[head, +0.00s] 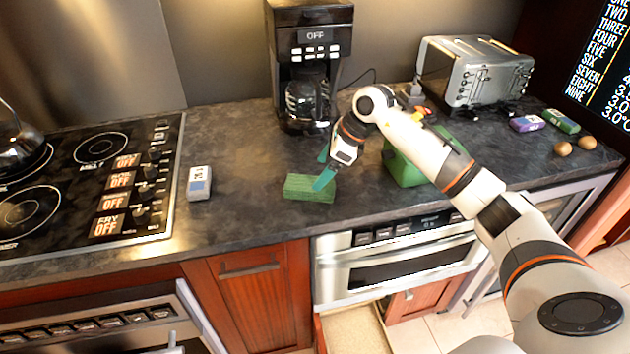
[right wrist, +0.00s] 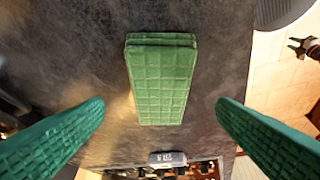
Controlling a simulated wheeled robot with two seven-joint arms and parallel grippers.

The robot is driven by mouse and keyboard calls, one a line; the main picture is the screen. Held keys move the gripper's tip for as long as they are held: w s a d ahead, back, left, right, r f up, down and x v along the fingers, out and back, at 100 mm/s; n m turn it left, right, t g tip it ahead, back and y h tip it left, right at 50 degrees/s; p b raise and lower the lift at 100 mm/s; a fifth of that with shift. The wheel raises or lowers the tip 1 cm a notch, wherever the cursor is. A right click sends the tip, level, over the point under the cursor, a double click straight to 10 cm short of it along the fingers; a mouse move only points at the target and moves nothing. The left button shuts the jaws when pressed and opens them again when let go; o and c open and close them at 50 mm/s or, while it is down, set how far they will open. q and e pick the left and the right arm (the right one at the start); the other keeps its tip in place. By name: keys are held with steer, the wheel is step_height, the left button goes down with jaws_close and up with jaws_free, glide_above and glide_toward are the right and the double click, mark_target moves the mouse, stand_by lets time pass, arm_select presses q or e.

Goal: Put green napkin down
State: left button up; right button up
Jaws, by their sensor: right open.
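The green napkin (head: 309,188) lies folded on the dark countertop (head: 240,215), near its front edge. In the right wrist view the napkin (right wrist: 161,85) is a thick quilted rectangle between and beyond the two fingers. My right gripper (head: 323,168) has teal fingers, is open and empty, and is just above the napkin's right end in the head view. In the right wrist view the fingers of my right gripper (right wrist: 160,118) are wide apart, with nothing between them touching. In the right wrist view, a small dark gripper with green tips (right wrist: 298,46) shows over the floor.
A white and blue box (head: 199,183) stands left of the napkin, beside the stove (head: 90,180). A coffee maker (head: 309,65) is behind. A green container (head: 405,168), partly behind my right arm, and a toaster oven (head: 475,72) are right. An open drawer (head: 355,330) is below.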

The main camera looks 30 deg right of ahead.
steer(key=b+v, duration=0.1)
steer(key=v, duration=0.6)
steer(key=shift+f, duration=0.1)
